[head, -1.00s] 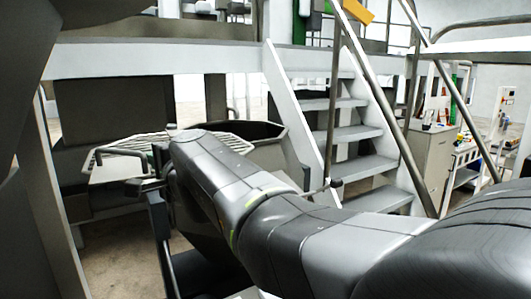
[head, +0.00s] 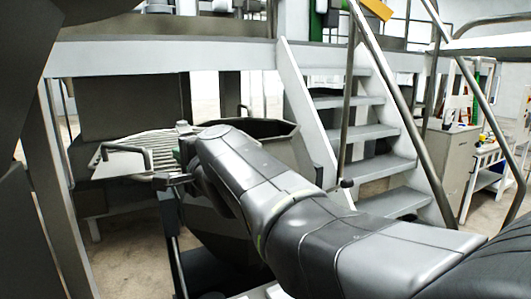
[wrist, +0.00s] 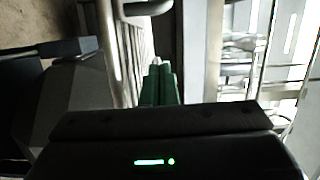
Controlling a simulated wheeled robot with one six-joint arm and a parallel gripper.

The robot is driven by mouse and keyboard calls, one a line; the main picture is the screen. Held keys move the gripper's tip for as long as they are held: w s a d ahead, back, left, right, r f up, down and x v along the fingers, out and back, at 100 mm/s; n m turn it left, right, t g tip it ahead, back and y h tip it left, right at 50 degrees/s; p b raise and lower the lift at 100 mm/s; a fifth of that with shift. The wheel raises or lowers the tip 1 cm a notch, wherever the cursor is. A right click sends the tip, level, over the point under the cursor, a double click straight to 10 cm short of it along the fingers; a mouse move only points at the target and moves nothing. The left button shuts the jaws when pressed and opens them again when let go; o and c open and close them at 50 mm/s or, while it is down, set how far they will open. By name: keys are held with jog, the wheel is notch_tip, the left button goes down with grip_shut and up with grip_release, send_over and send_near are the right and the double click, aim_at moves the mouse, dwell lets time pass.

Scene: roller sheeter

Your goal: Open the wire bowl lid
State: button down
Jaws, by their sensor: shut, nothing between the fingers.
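The wire bowl lid (head: 150,141) is a pale grid of bars at the left of the head view, with a bent tube handle (head: 124,147) at its left front. The dark bowl (head: 278,128) shows its open rim to the right of the lid, partly behind my arm. My gripper (head: 178,152) is at the lid's right side, mostly hidden by my own wrist. In the wrist view its green fingers (wrist: 160,82) are together and empty, close beside the lid's bars (wrist: 134,55). I cannot tell whether they touch the bars.
A grey metal staircase (head: 355,133) with tube handrails rises right behind the bowl. A platform beam (head: 160,58) crosses above the machine. A cabinet (head: 447,165) and a white cart (head: 487,170) stand farther right. Bare floor (head: 120,258) shows at lower left.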

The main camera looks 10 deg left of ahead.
jog(key=s+d+p, duration=0.3)
jog(key=s, duration=0.5)
jog(key=shift+d+r, duration=0.15)
jog(key=shift+d, duration=0.15)
jog(key=shift+s, duration=0.15)
